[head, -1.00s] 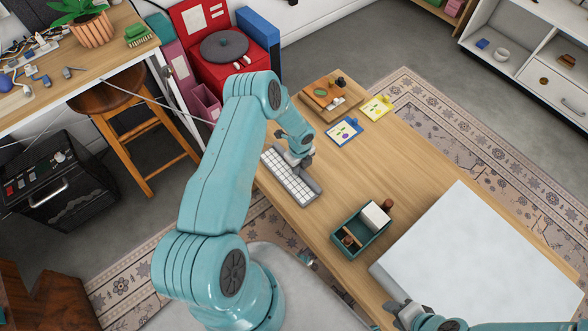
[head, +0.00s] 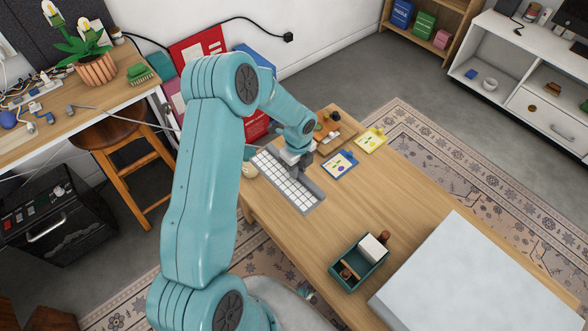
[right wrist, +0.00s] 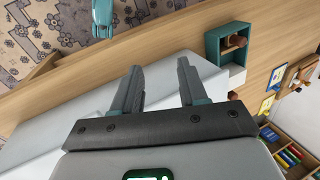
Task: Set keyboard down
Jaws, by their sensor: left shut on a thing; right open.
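The white-keyed grey keyboard (head: 283,181) is over the left end of the wooden table (head: 345,211) in the head view. My left gripper (head: 303,168) is shut on it, near its right long edge. My left wrist and fingers hide part of that edge. I cannot tell whether its underside touches the table or is a little above it. My right gripper (right wrist: 160,72) is open and empty in the right wrist view, over a large pale box (right wrist: 80,100).
A teal tray (head: 340,276) holds a white block and brown pieces. Blue (head: 339,165) and yellow (head: 371,140) cards lie behind the keyboard. The pale box (head: 470,280) fills the right front. The middle tabletop is clear.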

